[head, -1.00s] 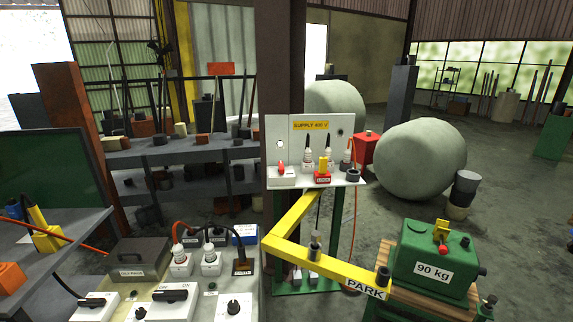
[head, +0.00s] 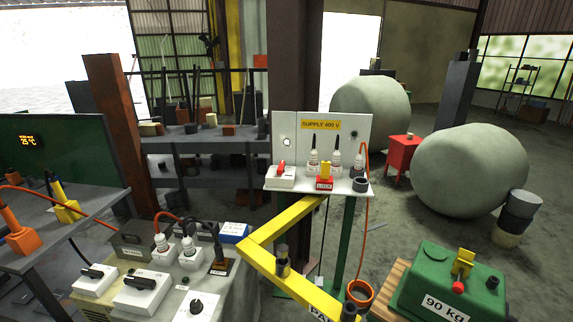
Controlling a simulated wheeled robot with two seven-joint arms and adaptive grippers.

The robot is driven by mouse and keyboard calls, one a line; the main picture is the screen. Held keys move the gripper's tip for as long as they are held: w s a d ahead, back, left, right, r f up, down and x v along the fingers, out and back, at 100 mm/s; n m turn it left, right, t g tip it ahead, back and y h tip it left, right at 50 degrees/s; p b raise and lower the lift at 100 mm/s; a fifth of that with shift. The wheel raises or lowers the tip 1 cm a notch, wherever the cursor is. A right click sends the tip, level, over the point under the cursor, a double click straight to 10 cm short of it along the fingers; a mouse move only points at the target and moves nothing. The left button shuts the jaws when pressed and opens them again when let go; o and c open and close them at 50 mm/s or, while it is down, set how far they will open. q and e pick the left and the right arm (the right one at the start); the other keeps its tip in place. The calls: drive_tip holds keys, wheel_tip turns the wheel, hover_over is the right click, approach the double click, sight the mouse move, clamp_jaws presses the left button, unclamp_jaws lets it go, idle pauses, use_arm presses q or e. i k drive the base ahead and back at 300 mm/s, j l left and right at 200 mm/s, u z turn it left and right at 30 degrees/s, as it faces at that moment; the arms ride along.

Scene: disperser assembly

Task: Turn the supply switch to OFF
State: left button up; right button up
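The supply panel (head: 288,125) is a pale upright board with a yellow "SUPPLY 400 V" label (head: 321,125), standing in front of a dark column. On its shelf at the left is a white switch box with a red knob (head: 282,166), apparently the supply switch. Its position marks are too small to read. Beside it stand a red "LOCK" box (head: 324,184) with a yellow part on top, and several white plugs or sockets with black tops (head: 336,158). Neither of my grippers is in view.
A yellow arm (head: 283,226) crosses low in front of the panel. A green "90 kg" block (head: 452,283) stands at the lower right. A bench with white switch boxes (head: 141,291) fills the lower left. A large grey round tank (head: 471,170) stands behind at right.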

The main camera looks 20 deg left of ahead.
sight(281, 170)
drive_tip(key=i+l, duration=0.2)
drive_tip(key=l, duration=0.15)
drive_tip(key=i+l+u, duration=0.1)
drive_tip(key=l, duration=0.25)
drive_tip(key=i+l, duration=0.25)
drive_tip(key=l, duration=0.15)
drive_tip(key=i+l+u, duration=0.1)
drive_tip(key=l, duration=0.25)
drive_tip(key=i+l, duration=0.25)
drive_tip(key=l, duration=0.15)
drive_tip(key=u, duration=0.05)
